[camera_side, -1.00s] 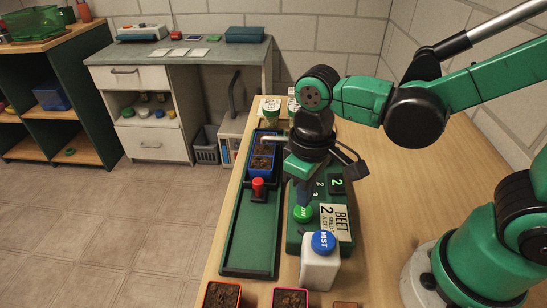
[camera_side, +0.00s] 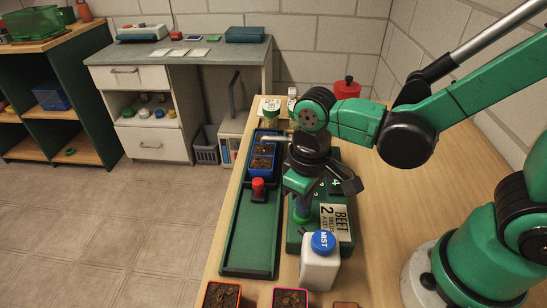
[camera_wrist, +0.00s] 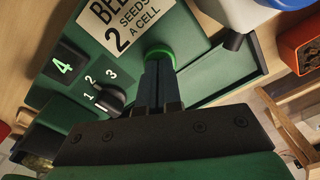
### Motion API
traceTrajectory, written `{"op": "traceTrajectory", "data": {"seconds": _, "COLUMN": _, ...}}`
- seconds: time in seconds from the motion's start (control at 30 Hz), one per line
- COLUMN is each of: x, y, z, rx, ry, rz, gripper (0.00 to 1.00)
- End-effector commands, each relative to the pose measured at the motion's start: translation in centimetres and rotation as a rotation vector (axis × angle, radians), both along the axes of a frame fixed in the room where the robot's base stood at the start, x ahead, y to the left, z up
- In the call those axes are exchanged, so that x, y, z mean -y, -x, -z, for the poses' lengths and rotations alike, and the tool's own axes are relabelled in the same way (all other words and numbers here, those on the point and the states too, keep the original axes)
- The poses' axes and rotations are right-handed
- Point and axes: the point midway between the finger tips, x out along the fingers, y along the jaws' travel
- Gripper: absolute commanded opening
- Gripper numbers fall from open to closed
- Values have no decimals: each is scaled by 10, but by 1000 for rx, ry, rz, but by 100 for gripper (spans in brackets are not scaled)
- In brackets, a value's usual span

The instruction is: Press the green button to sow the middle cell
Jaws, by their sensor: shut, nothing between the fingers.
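The green button (camera_side: 303,218) sits on the green sowing box (camera_side: 293,241); it also shows in the wrist view (camera_wrist: 159,52). My gripper (camera_side: 304,210) is shut and empty. It points down, its fingertips touching or right over the button; in the wrist view the closed tips (camera_wrist: 158,64) cover part of it. How far the button is pushed in is hidden. The lit display (camera_wrist: 62,68) reads 4. The black dial (camera_wrist: 112,97) sits among the marks 1, 2 and 3. A blue tray (camera_side: 251,165) with soil cells stands on the green rail (camera_side: 247,268) at the left.
The sign (camera_side: 336,222) reading BEET, 2 seeds a cell, stands beside the button. A white MIST bottle (camera_side: 320,266) with a blue cap stands close in front. A red knob (camera_side: 257,187) is on the rail. Soil pots (camera_side: 222,296) stand at the front edge.

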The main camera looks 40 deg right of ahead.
Motion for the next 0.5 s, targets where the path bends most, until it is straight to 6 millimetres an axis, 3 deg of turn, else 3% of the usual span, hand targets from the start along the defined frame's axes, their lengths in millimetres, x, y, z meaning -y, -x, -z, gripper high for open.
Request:
{"op": "traceTrajectory", "data": {"seconds": 0.27, "x": 0, "y": 0, "z": -3, "rx": 0, "ry": 0, "rz": 0, "gripper": 0}}
{"op": "traceTrajectory", "data": {"seconds": 0.5, "x": 0, "y": 0, "z": -24, "rx": 0, "ry": 0, "rz": 0, "gripper": 0}}
